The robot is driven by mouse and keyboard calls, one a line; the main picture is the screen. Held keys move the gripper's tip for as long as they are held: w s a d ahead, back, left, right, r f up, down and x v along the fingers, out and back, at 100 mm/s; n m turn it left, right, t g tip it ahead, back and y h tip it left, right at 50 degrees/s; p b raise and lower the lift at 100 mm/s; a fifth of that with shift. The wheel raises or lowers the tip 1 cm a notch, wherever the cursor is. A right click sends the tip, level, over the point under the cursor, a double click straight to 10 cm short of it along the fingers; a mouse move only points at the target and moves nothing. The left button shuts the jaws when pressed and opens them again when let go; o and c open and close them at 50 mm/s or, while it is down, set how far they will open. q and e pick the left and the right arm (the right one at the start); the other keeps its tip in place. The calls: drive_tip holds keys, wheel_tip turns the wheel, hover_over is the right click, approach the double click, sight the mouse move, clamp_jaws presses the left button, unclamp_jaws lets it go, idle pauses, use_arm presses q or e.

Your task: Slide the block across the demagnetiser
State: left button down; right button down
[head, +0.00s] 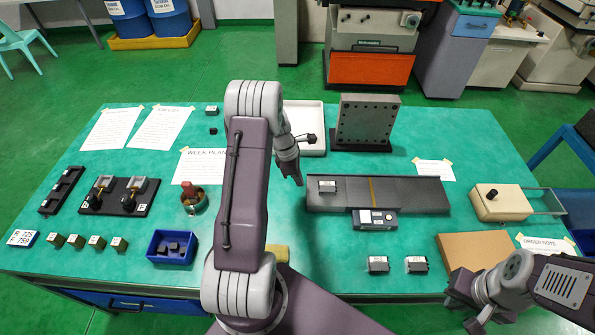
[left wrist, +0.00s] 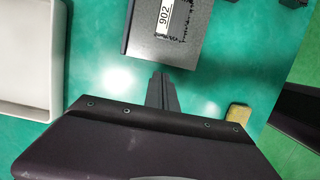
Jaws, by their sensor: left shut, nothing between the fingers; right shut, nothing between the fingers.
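The demagnetiser (head: 415,195) is a long dark plate with a yellow-brown stripe across its middle and a control box (head: 375,219) at its front. A small grey block (head: 327,186) with a pale label lies on its left end, left of the stripe. My left gripper (head: 299,182) is shut and empty, just left of the block and the plate's end. In the left wrist view, my shut fingers (left wrist: 162,90) point at the dark plate end, where a white label reading 902 (left wrist: 164,17) shows with dark specks beside it. My right gripper (head: 466,311) is shut and empty at the front right.
Two similar blocks (head: 378,264) (head: 416,264) sit in front of the demagnetiser. A white tray (head: 305,115) and a drilled angle plate (head: 365,122) stand behind. A beige box (head: 500,203) is at the right, a brown board (head: 474,249) before it, a blue bin (head: 172,247) at the left.

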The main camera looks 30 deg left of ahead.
sight(315, 190)
use_arm(q)
drive_tip(key=x, duration=0.3)
drive_tip(key=shift+w+d, duration=0.15)
drive_tip(key=shift+d, duration=0.15)
drive_tip(key=shift+w+d+p, duration=0.55)
drive_tip(key=shift+w+d, duration=0.1)
drive_tip(key=shift+d, duration=0.4)
drive_tip(key=shift+w+d, duration=0.25)
drive_tip(key=shift+d, duration=0.15)
